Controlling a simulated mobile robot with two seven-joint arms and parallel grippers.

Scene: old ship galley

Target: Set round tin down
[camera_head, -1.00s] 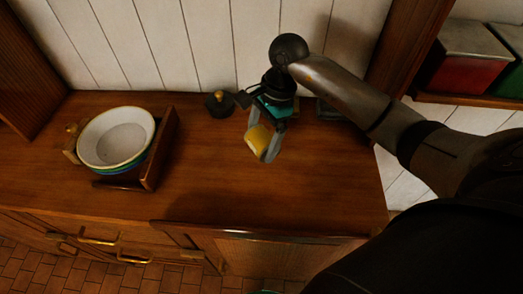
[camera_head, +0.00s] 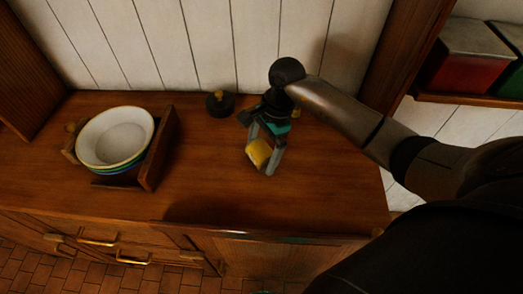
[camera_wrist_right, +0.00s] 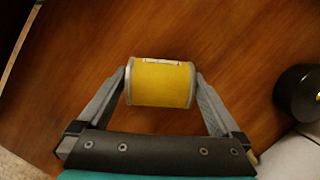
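The round tin (camera_head: 259,152) is yellow with silver rims. My right gripper (camera_head: 264,158) is shut on it above the wooden counter (camera_head: 215,185). In the right wrist view the tin (camera_wrist_right: 160,84) lies sideways between the two fingertips of my right gripper (camera_wrist_right: 160,88), one at each rimmed end. A small pale label shows at its far edge. I cannot tell whether the tin touches the counter. My left gripper is not in view.
Stacked bowls (camera_head: 116,137) sit in a wooden tray (camera_head: 160,148) at the left. A black round object with a brass knob (camera_head: 219,104) stands near the back wall. The counter's middle and front are clear. Red and green boxes (camera_head: 461,62) stand on a shelf at right.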

